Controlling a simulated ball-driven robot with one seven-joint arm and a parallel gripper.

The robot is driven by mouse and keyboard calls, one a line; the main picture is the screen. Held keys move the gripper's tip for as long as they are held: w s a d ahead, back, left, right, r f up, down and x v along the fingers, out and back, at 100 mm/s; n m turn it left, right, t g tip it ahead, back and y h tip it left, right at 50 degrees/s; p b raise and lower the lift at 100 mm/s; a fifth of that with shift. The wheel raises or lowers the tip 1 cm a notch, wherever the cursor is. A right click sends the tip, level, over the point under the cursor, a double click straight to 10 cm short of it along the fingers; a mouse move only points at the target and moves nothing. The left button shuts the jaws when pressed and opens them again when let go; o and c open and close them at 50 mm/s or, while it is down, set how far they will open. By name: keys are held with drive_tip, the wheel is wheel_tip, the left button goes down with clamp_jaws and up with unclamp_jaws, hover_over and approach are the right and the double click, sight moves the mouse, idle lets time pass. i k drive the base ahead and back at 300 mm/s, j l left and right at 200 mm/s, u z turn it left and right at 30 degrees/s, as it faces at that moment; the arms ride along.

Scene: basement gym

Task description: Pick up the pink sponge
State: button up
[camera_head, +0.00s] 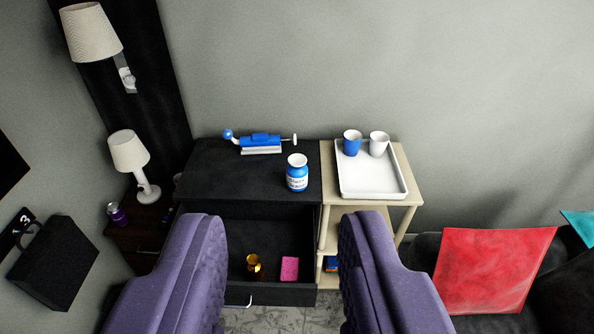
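The pink sponge (289,268) lies in the open drawer (240,293) of the black cabinet (215,183), towards the right side. It is fully in view between my fingers in the picture. My gripper (282,228) has two purple padded fingers spread wide apart, with nothing held between them. The gripper is nearer the camera than the drawer and apart from the sponge. The left finger hides the left part of the drawer.
An amber cup-like object (253,266) is left of the sponge. A blue-and-white jar (297,173) and a blue device (261,142) stand on the cabinet. Right is a shelf with a white tray (372,187), holding two cups. A red cushion (490,268) lies far right.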

sight(288, 270)
drive_tip(key=i+j+z, duration=0.45)
drive_tip(key=i+j, duration=0.4)
drive_tip(key=i, duration=0.15)
drive_tip(key=i+l+z, duration=0.1)
drive_tip(key=z, duration=0.25)
drive_tip(key=i+z, duration=0.35)
